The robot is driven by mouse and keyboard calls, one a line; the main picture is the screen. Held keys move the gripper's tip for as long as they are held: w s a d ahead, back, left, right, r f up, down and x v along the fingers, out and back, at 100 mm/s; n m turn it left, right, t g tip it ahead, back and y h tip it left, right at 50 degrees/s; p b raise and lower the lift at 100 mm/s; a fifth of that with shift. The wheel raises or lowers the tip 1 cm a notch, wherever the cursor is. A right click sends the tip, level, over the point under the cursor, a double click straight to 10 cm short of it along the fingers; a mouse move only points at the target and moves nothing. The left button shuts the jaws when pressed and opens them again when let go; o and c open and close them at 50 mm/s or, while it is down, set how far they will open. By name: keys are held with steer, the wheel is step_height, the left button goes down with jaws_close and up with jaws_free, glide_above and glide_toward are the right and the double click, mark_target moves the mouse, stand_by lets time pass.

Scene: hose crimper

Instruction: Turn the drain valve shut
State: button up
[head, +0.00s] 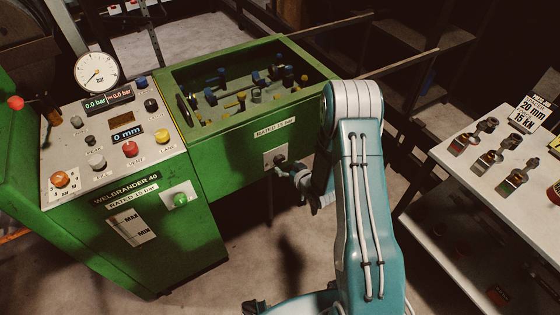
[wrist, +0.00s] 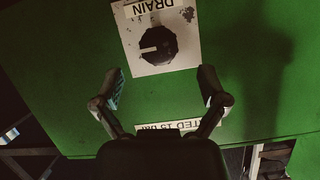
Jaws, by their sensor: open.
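The drain valve is a round black knob (wrist: 157,46) on a white plate (wrist: 188,60) labelled DRAIN, which appears upside down in the wrist view. A white mark on the knob points to the left there. In the head view the plate (head: 268,156) is on the green tank's front, and the dark knob (head: 280,160) is partly hidden by my gripper (head: 284,172). In the wrist view my gripper (wrist: 160,82) is open and empty. Its two fingers are spread wide, pointing toward the plate, with the knob beyond and between them, apart from both.
The green tank (head: 235,160) holds several blue and yellow fittings. Left of it is a control panel (head: 110,140) with a gauge (head: 96,72), buttons and 0.0 bar display. A white table (head: 465,185) with several metal fittings stands at the right. Floor between is clear.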

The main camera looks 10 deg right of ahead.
mark_target(281, 161)
steer(key=x, duration=0.5)
steer(key=shift+w+f, duration=0.1)
steer(key=shift+w, duration=0.1)
steer(key=c, duration=1.1)
